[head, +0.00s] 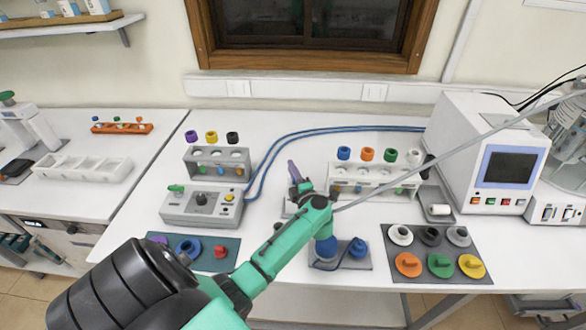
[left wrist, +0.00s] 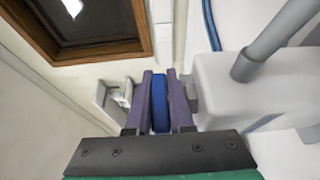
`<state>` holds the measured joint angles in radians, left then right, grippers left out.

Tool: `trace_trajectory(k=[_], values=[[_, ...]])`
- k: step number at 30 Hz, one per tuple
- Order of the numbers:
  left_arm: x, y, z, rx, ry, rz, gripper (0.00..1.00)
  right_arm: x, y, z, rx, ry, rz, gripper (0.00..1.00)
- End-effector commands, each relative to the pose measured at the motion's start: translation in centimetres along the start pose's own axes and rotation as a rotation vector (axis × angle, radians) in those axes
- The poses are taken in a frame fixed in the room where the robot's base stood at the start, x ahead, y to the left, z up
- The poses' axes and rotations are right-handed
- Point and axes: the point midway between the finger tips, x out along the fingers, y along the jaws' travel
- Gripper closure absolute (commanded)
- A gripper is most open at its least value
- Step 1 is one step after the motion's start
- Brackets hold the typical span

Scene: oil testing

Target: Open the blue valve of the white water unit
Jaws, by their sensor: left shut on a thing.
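My left gripper (head: 293,172) reaches in from the lower left over the middle of the bench, its purple fingers pointing toward the back wall. In the left wrist view, the gripper (left wrist: 161,84) is shut on an upright blue piece, the blue valve (left wrist: 160,108), between the two purple fingers. A white unit body (left wrist: 228,88) with a thick grey pipe (left wrist: 275,40) stands just right of the fingers. In the head view I cannot make out the held valve, and my gripper and arm hide part of that area. My right gripper is not in view.
A grey control box (head: 202,207) and a rack (head: 218,162) stand left of the arm. A rack (head: 372,180) with coloured caps and a mat (head: 435,273) with coloured lids lie to the right. A white machine with a screen (head: 510,167) stands at the right.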

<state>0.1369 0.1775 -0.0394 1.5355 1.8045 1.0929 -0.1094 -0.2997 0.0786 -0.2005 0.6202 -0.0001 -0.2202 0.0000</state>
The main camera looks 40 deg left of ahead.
Motion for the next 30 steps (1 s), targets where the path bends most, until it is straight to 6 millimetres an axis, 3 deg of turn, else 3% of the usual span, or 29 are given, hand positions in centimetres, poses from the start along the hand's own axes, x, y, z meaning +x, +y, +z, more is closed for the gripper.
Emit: trace_trajectory(k=[5,6,7,19,30], values=[[0.2,0.2,-0.1,-0.001,0.004,0.005,1.00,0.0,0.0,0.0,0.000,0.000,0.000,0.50],[0.2,0.2,-0.1,-0.001,0.004,0.005,0.69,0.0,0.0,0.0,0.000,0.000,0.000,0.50],[0.2,0.2,-0.1,-0.001,0.004,0.005,0.68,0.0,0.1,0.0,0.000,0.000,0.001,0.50],[-0.7,-0.1,0.0,-0.001,-0.001,0.001,0.68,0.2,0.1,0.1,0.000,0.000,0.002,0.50],[-7.6,-0.4,0.0,-0.003,0.000,-0.001,0.68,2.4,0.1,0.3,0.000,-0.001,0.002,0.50]])
